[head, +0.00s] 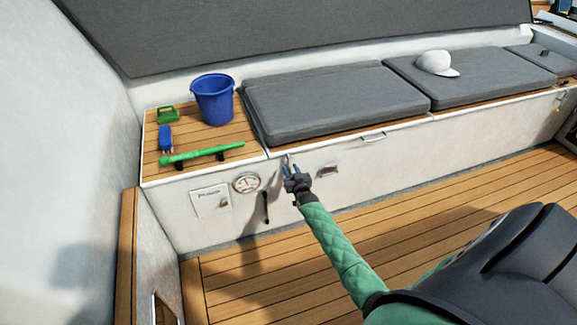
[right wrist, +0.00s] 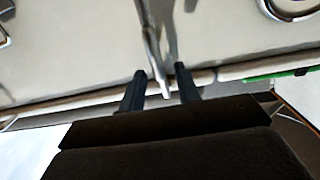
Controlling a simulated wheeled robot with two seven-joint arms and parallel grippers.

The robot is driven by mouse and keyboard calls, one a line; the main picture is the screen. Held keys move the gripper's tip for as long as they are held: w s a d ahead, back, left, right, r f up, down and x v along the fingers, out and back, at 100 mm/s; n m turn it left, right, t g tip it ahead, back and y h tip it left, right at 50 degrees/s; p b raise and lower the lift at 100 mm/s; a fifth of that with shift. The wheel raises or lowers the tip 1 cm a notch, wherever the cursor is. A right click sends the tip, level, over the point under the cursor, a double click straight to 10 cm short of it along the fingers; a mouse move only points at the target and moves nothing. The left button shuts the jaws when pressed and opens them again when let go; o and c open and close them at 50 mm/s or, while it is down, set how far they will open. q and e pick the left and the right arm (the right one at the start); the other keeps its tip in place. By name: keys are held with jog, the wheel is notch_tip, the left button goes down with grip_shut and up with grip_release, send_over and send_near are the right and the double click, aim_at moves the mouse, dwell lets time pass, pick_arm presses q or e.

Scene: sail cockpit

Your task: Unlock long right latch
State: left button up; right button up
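A long metal latch (right wrist: 152,45) shows in the right wrist view, with its lower tip between the two fingers. In the head view a small part of the latch (head: 289,158) shows at the top edge of the white bench front, just above my fingers. My right gripper (head: 291,168) is at the bench front, below the seat edge; in the right wrist view the gripper (right wrist: 160,87) has its fingers apart on both sides of the latch tip. There are gaps beside the tip, and I cannot tell if either finger touches it. My left gripper is out of view.
A round gauge (head: 246,182), a panel (head: 210,201) and a black handle (head: 266,207) are left of the gripper; a recessed catch (head: 327,170) is right. The wooden floor (head: 400,220) is clear.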

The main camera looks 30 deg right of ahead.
jog(key=shift+x, duration=1.7)
grip_shut()
